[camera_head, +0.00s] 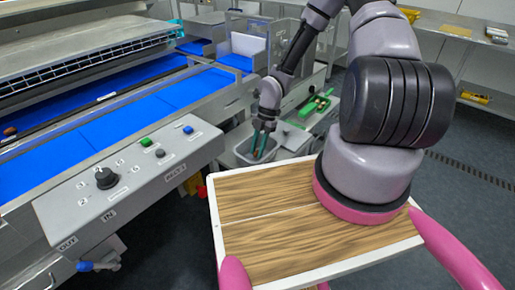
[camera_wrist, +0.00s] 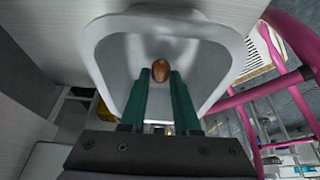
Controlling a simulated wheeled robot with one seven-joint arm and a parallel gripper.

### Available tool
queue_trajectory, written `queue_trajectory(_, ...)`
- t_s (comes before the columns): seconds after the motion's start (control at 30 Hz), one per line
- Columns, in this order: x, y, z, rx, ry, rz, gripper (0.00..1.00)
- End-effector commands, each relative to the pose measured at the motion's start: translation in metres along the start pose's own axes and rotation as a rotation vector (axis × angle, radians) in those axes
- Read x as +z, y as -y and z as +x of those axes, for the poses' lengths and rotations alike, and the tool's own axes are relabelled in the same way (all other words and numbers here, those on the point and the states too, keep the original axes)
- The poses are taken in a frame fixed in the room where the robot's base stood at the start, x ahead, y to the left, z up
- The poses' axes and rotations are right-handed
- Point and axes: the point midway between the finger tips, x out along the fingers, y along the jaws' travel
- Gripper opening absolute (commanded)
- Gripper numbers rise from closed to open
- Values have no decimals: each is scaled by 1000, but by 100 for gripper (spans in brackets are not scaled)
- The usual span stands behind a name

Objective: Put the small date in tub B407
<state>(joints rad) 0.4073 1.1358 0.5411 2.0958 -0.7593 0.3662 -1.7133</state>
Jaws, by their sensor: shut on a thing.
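My gripper (camera_head: 259,153) is shut on a small brown oval date (camera_wrist: 161,69), held between the tips of its two green fingers. In the wrist view the fingers (camera_wrist: 160,78) and the date lie in front of the inside of a pale grey tub (camera_wrist: 222,45). In the head view the fingers point down into the mouth of this tub (camera_head: 242,160), which stands beside the machine. No label on the tub can be read, so I cannot tell whether it is B407. The date is hardly distinguishable in the head view.
A grading machine with a blue belt (camera_head: 130,115) fills the left, with a control panel (camera_head: 135,172) in front. A green tray (camera_head: 318,107) lies beyond the tub. My wooden-topped platform (camera_head: 240,190) is nearer. Shelves (camera_head: 460,42) stand at the back right.

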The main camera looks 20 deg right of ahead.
Motion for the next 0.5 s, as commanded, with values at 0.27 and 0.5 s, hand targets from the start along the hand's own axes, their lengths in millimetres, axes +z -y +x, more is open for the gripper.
queue_trajectory(0.27, 2, 0, 4, 0, 0, 0, 11)
queue_trajectory(0.5, 3, 0, 7, 0, 0, 0, 11)
